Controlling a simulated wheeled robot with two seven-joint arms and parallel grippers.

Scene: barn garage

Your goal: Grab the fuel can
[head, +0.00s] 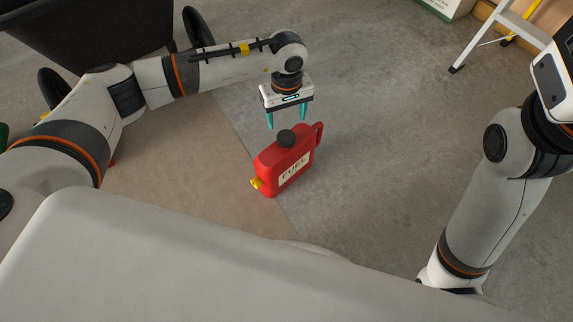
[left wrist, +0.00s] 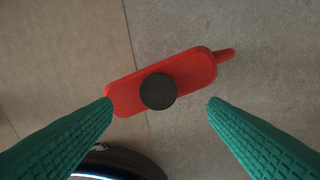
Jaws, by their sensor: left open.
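The red fuel can (head: 284,168) stands upright on the floor in the middle of the head view. It has a black cap on top, a yellow spout at its left end, a handle at its right end and a pale "FUEL" label. My left gripper (head: 286,120) points down just above and behind the can, open, with green fingers apart and nothing between them. In the left wrist view the can (left wrist: 192,72) shows from above, its black cap between and beyond the fingertips. My right arm is at the right of the head view; its gripper fingers are not visible.
A dark wheeled cart or barrow (head: 90,35) stands at the upper left, behind my left arm. A stepladder (head: 497,28) stands at the upper right. The floor around the can is clear, with a seam between brown and grey surfaces beside it.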

